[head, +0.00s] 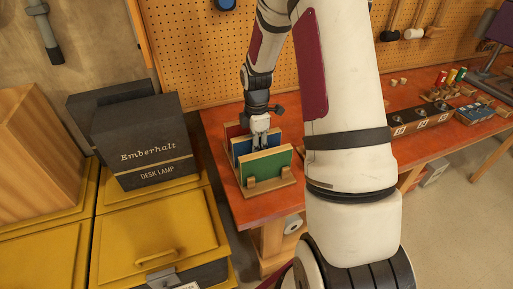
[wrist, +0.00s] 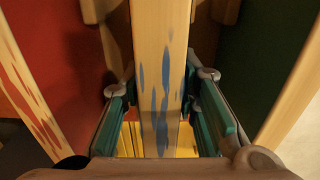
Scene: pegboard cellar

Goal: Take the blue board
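The blue board (head: 241,147) stands upright in a wooden rack (head: 270,184) on the orange table, between a red board and a green board. In the wrist view its pale wooden edge with blue paint marks (wrist: 160,60) runs down the middle. My gripper (head: 260,143) points down at it from above. In the wrist view my gripper (wrist: 160,90) has one finger on each side of the blue board, with narrow gaps showing beside its edge. The fingers look open around it. In the head view the green board and my gripper hide part of the blue board.
The green board (head: 266,164) stands close in front and the red board (head: 234,129) close behind; they also flank my fingers in the wrist view. A pegboard wall (head: 200,60) rises behind the table. A dark lamp box (head: 145,140) stands on yellow bins at left.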

